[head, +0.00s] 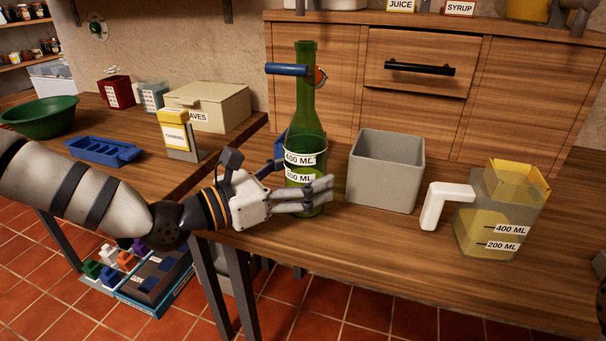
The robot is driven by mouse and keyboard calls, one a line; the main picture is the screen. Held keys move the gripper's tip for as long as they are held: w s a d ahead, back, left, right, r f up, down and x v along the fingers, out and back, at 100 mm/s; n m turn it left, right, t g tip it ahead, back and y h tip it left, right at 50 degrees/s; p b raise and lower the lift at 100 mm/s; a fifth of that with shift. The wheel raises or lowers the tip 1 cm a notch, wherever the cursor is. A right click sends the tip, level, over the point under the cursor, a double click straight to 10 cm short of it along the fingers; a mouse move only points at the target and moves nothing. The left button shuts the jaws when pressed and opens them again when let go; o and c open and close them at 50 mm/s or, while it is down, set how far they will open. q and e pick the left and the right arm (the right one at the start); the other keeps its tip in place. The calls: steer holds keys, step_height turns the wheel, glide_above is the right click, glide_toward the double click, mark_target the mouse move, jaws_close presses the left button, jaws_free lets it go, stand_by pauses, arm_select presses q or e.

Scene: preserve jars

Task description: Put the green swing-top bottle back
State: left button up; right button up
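The green swing-top bottle (306,92) stands upright on the counter, its neck rising in front of the cabinet. My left gripper (321,193) reaches in from the left, low at this vessel. Its visible fingers point right and cross in front of the vessel's lower part. Contact and grip are unclear.
A grey open box (386,170) stands just right of the bottle. A yellowish measuring jug (499,222) with a white handle is farther right. A blue tray (103,151), yellow carton (174,130) and lidded box (209,106) are on the left table.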

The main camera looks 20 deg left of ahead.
arm_select(q)
steer(key=shift+r, duration=0.1)
steer(key=p+v, duration=0.3)
steer(key=v, duration=0.9)
arm_select(e)
steer(key=shift+t, duration=0.9)
steer(key=w+r, duration=0.4)
steer(key=shift+w, duration=0.1)
steer(key=shift+a+f, duration=0.1)
